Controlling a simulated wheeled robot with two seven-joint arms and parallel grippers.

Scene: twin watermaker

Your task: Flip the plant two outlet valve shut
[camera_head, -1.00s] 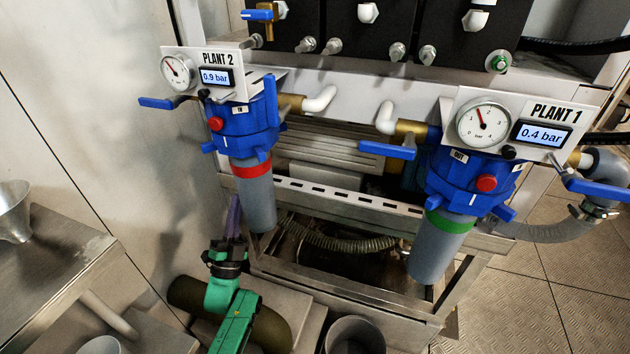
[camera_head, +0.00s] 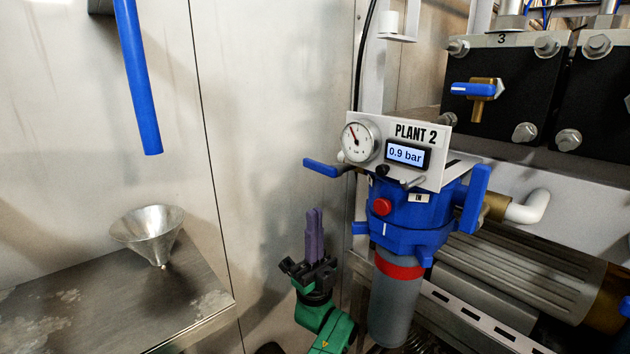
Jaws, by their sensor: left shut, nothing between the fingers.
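The plant two filter unit (camera_head: 410,238) is blue with a grey bowl and a red ring, under a PLANT 2 panel (camera_head: 419,132) whose display reads 0.9 bar. A blue valve handle (camera_head: 322,168) sticks out level to the left of it. Another blue handle (camera_head: 473,198) stands upright on its right side, and the IN label (camera_head: 418,197) is on the housing nearer that side. No outlet label is readable. My left gripper (camera_head: 315,222) has purple fingers pointing up, shut and empty, below the left handle and apart from it. My right gripper is out of view.
A metal funnel (camera_head: 147,232) stands on a steel bench (camera_head: 200,300) at the left. A blue pipe (camera_head: 138,80) hangs above it. A black block with a small blue valve (camera_head: 472,89) is at the upper right. The wall side left of the unit is clear.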

